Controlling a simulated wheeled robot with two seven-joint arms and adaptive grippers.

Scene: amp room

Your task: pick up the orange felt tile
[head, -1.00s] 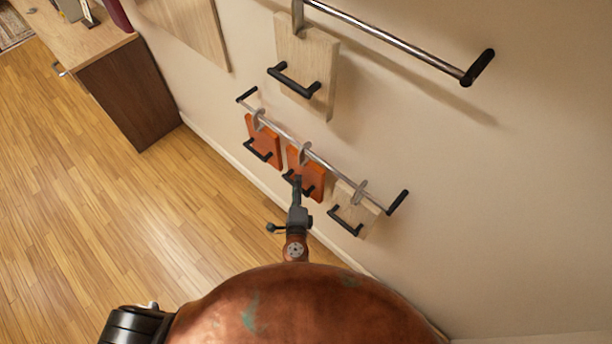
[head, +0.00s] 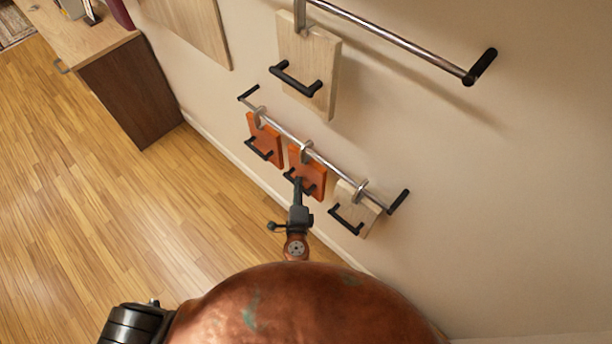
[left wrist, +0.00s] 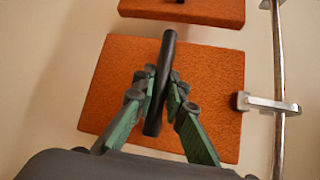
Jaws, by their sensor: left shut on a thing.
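Two orange felt tiles with black bar handles hang by metal hooks from the lower rail. My left gripper (head: 298,184) is at the handle of the right-hand orange tile (head: 312,176). In the left wrist view this orange tile (left wrist: 210,82) fills the middle, and the green-sided fingers (left wrist: 158,102) are shut on its black handle (left wrist: 163,75). Its hook (left wrist: 268,103) is still over the rail (left wrist: 279,60). The other orange tile (head: 264,142) hangs to the left, and its edge shows at the top of the left wrist view (left wrist: 185,10). My right gripper is not in view.
A pale wooden tile (head: 358,212) hangs close on the right of the same lower rail (head: 328,164). A larger pale board (head: 309,62) hangs from an upper rail (head: 400,44). A wooden desk (head: 125,90) stands at upper left. The floor (head: 110,230) at left is clear.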

